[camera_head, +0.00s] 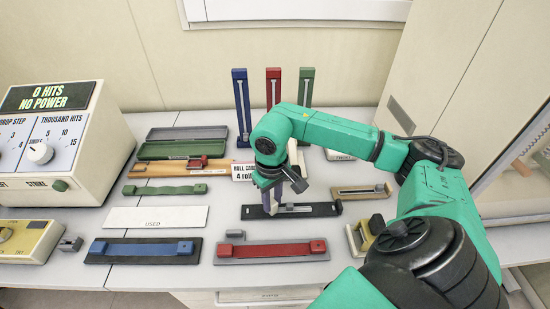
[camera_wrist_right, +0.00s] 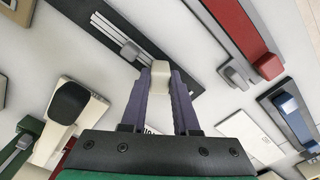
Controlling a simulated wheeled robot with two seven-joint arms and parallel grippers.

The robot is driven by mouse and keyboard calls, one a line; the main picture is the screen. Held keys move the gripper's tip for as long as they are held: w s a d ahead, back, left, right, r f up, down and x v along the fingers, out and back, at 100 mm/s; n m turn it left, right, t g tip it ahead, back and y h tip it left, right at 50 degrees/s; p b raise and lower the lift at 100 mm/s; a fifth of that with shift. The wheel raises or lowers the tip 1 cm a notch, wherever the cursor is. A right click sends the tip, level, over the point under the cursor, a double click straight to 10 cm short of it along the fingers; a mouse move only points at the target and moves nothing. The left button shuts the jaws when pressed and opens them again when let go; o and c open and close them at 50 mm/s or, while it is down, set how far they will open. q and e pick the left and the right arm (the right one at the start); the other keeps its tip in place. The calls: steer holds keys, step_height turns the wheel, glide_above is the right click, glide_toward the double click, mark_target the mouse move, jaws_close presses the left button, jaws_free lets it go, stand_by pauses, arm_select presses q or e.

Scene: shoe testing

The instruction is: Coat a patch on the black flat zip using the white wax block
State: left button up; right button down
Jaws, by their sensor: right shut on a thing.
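The black flat zip (camera_head: 322,210) lies on the table right of centre, a dark strip with a pale metal track along it. It also shows in the wrist view (camera_wrist_right: 88,22), running diagonally. My right gripper (camera_head: 272,208) points down over the left part of the zip. Its purple fingers are shut on the white wax block (camera_wrist_right: 160,70), which sticks out past the fingertips over the zip. I cannot tell whether the block touches the track. The gripper hides part of the zip, and the block is barely visible in the head view. My left gripper is not in view.
Red (camera_head: 270,251) and blue (camera_head: 145,250) strips lie in front, and a white "USED" mat (camera_head: 155,217) lies left. Three tall strips stand at the back, including a blue one (camera_head: 241,105). A tester machine (camera_head: 70,140) fills the far left. A tan strip (camera_head: 362,192) lies right.

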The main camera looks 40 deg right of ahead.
steer(key=shift+w+a, duration=1.1)
steer(key=shift+a, duration=0.3)
steer(key=shift+w+a, duration=1.1)
steer(key=shift+a, duration=0.3)
steer(key=shift+s+r, duration=0.1)
steer(key=shift+r, duration=0.1)
steer(key=shift+r+p, duration=1.35)
steer(key=shift+r, duration=1.55)
step_height(320, 180, up, 3)
steer(key=shift+p, duration=0.95)
steer(key=shift+f, duration=0.1)
